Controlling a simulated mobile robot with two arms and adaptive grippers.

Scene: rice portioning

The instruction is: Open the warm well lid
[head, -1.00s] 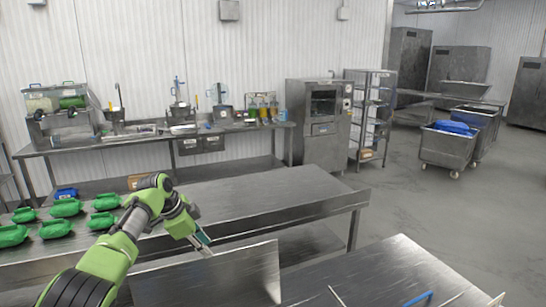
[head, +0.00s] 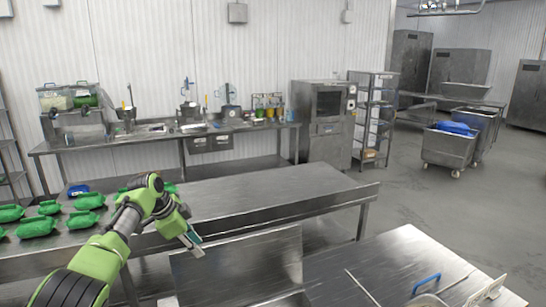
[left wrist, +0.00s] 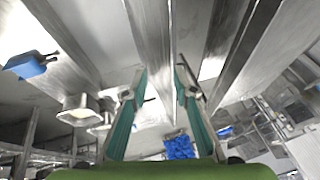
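A flat steel panel (head: 240,268) stands tilted at the near counter in the head view. I cannot tell for sure whether it is the warm well lid. A blue bar handle (head: 426,284) stands on the flat steel top to its right. My left gripper (head: 194,243) is just behind the panel's upper left edge. In the left wrist view its teal fingers (left wrist: 155,88) are spread apart with nothing between them. My right gripper is not in view.
A long steel table (head: 270,193) lies behind the panel, with several green packs (head: 40,227) at its left. The back counter (head: 160,137) holds equipment. An oven (head: 322,120), rack (head: 373,120) and wheeled bin (head: 449,150) stand farther off. Open floor lies at right.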

